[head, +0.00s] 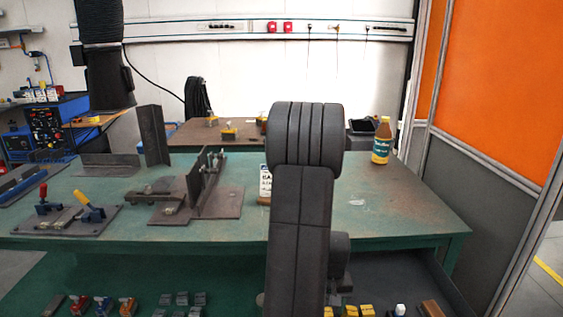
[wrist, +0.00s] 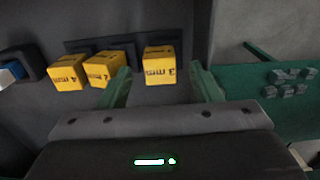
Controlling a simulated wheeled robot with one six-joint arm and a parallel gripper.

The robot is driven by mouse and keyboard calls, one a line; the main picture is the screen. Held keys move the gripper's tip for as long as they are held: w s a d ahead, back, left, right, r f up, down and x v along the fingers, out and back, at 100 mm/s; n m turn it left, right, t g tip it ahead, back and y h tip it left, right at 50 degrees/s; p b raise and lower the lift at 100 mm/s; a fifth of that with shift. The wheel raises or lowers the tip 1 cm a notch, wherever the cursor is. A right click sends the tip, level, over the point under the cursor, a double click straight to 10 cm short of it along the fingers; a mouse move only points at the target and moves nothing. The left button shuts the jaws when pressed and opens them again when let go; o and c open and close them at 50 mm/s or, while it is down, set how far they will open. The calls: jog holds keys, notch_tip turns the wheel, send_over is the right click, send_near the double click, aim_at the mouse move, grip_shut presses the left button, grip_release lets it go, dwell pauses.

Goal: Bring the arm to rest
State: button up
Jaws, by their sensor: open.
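My arm (head: 300,215) stands upright in the middle of the head view, in front of the green workbench (head: 400,205). My gripper (wrist: 162,85) shows in the wrist view with its two green fingers spread apart. A yellow block marked 3 (wrist: 160,66) appears between the fingertips, but I cannot tell how far beyond them it lies. Two more yellow blocks, marked 2 (wrist: 105,68) and 4 (wrist: 67,72), sit to its left. The fingers hold nothing that I can see. In the head view the gripper is hidden behind my arm or below the picture.
On the bench are a bottle (head: 382,140), a white labelled item (head: 265,185) partly behind my arm, a steel fixture (head: 205,190) and toggle clamps (head: 75,210). A lower shelf (head: 215,277) holds small blocks. An orange and grey partition (head: 490,80) stands right.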

notch_tip(320, 180, up, 11)
jog(key=p, duration=0.2)
notch_tip(320, 180, down, 14)
jog(key=b, duration=0.3)
notch_tip(320, 180, up, 8)
jog(key=p, duration=0.6)
jog(key=shift+w+a, duration=0.15)
jog(key=w+a+r+p, duration=0.4)
jog(key=w+a+p, duration=0.5)
jog(key=a, duration=0.2)
jog(key=shift+r, duration=0.1)
